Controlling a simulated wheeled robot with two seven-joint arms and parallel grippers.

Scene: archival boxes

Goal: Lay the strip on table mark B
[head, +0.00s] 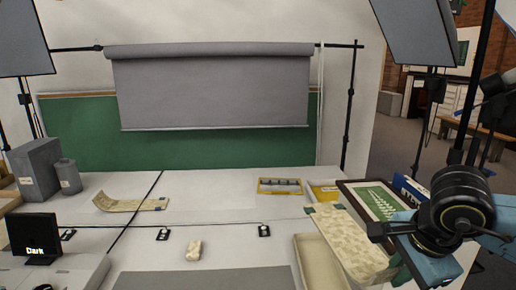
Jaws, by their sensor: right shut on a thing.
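A cream patterned strip (345,243) with green ends slants down across the right of the table, over the edge of a shallow beige tray (308,262). My right gripper (378,231) is at the strip's right edge and appears shut on it; the arm hides part of the grip. A second, similar strip (128,204) lies curled at the back left. Three small dark table marks (68,235), (163,234) and (264,230) lie in a row; their letters are too small to read. My left gripper is not in view.
A small cream block (193,249) sits between the middle and right marks. A grey mat (205,280) lies in front. A yellow tray (279,186) and a framed green picture (375,200) stand back right. A dark display (33,238) and grey boxes (36,170) are at left.

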